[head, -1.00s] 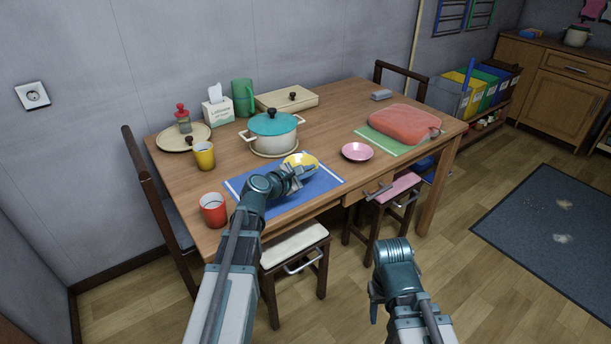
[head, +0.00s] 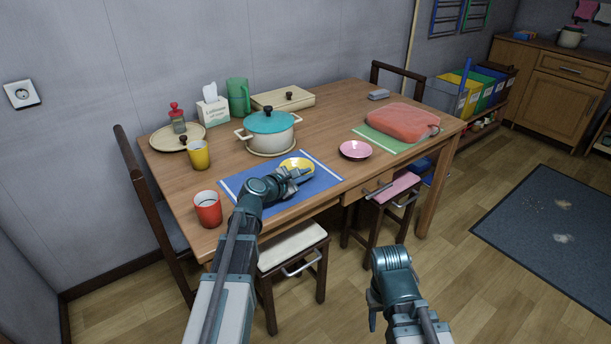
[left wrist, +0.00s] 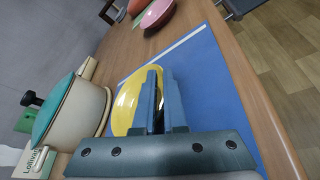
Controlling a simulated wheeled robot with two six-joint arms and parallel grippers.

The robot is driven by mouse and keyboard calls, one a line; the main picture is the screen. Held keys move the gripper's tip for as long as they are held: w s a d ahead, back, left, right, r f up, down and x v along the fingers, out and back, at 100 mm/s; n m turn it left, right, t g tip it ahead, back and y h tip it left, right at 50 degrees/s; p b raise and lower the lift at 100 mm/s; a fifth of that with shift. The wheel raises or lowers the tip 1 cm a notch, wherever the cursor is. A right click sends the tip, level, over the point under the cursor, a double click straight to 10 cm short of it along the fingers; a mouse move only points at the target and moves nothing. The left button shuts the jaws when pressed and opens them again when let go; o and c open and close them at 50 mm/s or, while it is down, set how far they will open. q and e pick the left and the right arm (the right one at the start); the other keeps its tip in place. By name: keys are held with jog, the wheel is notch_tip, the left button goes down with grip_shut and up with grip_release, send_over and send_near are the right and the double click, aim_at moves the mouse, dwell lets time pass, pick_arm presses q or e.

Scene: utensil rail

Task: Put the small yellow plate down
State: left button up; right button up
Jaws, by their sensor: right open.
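The small yellow plate (head: 296,164) is over the blue placemat (head: 318,184), in front of the pot. It also shows in the left wrist view (left wrist: 124,104), beside and between the fingers. My left gripper (head: 301,174) is shut on its near rim; its fingers show close together in the left wrist view (left wrist: 159,100). The plate looks tilted and low over the mat; I cannot tell if it touches it. My right gripper (head: 373,312) is open and empty, in front of the table.
A pot with a teal lid (head: 268,122) stands behind the plate. A red cup (head: 207,209) and a yellow cup (head: 199,155) stand to the left. A pink bowl (head: 355,149) is to the right. The placemat around the plate is bare.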

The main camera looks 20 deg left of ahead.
pick_arm(q)
jog(key=o, duration=0.4)
jog(key=shift+r, duration=0.15)
jog(key=p+v, duration=0.3)
jog(key=v, duration=0.9)
jog(key=shift+r+p, duration=0.1)
jog(key=shift+p, duration=0.2)
jog(key=s+d+r+m+g+p, duration=0.1)
jog(key=s+d+m+g+p, duration=0.4)
jog(key=d+m+p, duration=0.3)
jog(key=s+d+r+m+g+p, duration=0.2)
jog(key=s+d+m+g+p, duration=0.2)
jog(key=d+m+p, duration=0.55)
jog(key=s+d+r+m+g+y+p, duration=0.1)
jog(key=s+r+m+g+y+p, duration=0.1)
jog(key=s+r+m+y+p, duration=0.1)
jog(key=s+d+r+m+g+y+p, duration=0.1)
jog(key=s+r+m+g+y+p, duration=0.2)
jog(key=s+m, duration=0.4)
jog(key=shift+s+d+r+y+p, duration=0.25)
jog(key=shift+s+d+y+p, duration=0.2)
jog(key=shift+s+p, duration=0.55)
